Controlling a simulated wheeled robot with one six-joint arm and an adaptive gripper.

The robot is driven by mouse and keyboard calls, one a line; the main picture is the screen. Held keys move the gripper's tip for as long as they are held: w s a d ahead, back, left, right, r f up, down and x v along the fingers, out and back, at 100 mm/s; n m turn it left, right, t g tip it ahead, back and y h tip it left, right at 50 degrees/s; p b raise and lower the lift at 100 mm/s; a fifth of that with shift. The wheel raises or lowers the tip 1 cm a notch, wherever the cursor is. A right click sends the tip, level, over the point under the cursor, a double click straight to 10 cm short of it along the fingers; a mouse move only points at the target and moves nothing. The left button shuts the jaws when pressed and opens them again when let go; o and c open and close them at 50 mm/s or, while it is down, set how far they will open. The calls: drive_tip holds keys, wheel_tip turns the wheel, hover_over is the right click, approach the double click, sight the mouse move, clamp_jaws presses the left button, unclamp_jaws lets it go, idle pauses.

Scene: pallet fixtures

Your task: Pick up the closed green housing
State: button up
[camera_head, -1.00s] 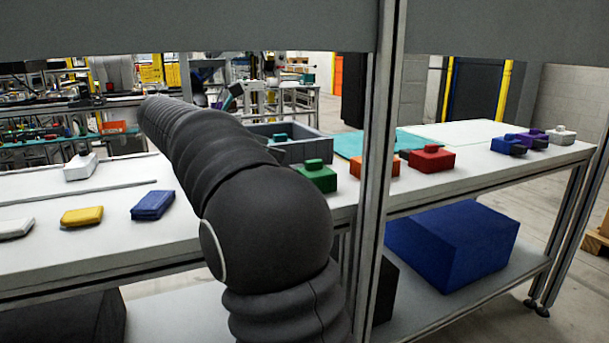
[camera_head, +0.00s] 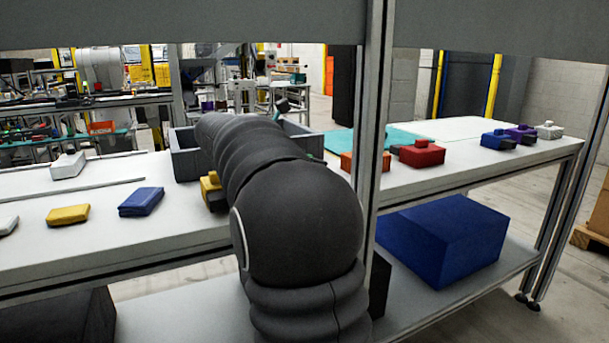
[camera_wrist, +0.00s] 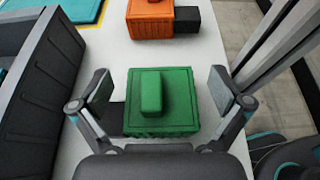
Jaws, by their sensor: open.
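The closed green housing (camera_wrist: 172,112) sits on the white table in the wrist view, with a raised green block on its lid. A dark part shows at its left side, partly behind a finger. My gripper (camera_wrist: 161,90) is open, with one finger to the left of the housing and one to the right. Gaps show between the fingertips and the housing, so it is not gripped. In the head view my arm hides the green housing and my gripper.
An orange housing (camera_wrist: 150,18) stands just beyond. A grey bin (camera_wrist: 38,90) is close on the left, and a metal post (camera_wrist: 285,40) on the right. In the head view, a yellow housing (camera_head: 211,190) is beside my arm; red (camera_head: 421,153) and blue (camera_head: 497,140) housings stand farther right.

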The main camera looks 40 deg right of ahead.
drive_tip(key=shift+s+d+f, duration=0.1)
drive_tip(key=shift+d+f, duration=0.1)
drive_tip(key=shift+d, duration=0.25)
drive_tip(key=c, duration=1.4)
